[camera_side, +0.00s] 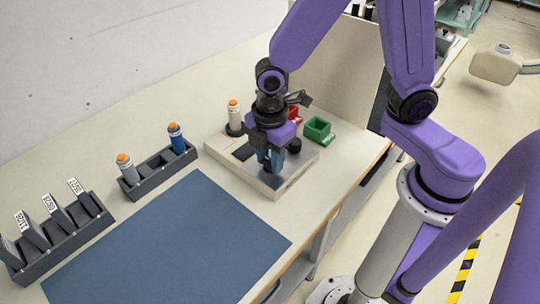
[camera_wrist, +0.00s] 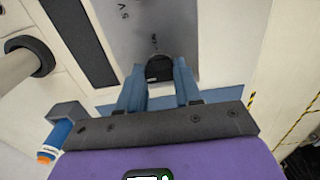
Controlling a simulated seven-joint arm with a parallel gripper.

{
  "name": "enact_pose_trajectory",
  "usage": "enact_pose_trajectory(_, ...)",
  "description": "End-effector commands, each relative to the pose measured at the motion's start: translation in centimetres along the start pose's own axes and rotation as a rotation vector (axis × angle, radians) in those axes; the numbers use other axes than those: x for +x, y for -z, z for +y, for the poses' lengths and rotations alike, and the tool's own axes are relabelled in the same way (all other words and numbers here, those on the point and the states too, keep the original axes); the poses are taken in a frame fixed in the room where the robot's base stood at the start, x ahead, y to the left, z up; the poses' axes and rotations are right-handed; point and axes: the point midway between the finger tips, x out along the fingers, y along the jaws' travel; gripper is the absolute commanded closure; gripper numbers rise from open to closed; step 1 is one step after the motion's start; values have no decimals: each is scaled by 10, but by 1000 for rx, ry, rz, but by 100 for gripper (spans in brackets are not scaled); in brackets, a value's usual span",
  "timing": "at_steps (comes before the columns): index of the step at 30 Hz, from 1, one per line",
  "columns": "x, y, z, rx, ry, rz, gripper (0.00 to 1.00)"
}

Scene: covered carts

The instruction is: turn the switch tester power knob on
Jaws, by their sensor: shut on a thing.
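The switch tester (camera_side: 285,182) is a low silver box at the back right of the table. Its top also shows in the wrist view (camera_wrist: 205,25), with small printed marks. My gripper (camera_side: 270,162) points down over the tester's front part. In the wrist view, its two blue fingers (camera_wrist: 158,82) are shut on a black knob (camera_wrist: 158,68), one on each side. The knob's far end shows between the fingers; its lower part is hidden. In the side view the gripper hides this knob. I cannot tell from these views which way it is turned.
A white cylinder with an orange top (camera_side: 234,115) stands in a black ring on the tester. A green bin (camera_side: 318,130) and a red bin (camera_side: 294,113) are behind. A dark rack (camera_side: 158,176) holds two cylinders. A labelled rack (camera_side: 60,240) and blue mat (camera_side: 165,245) lie left.

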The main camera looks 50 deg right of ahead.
Motion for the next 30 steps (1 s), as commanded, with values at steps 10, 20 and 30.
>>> enact_pose_trajectory(10, 0, 0, 0, 178, 1, -1, 96)
enact_pose_trajectory(20, -1, 0, 0, 485, 1, 0, 96)
enact_pose_trajectory(30, -1, 0, 0, 808, 0, 1, 96)
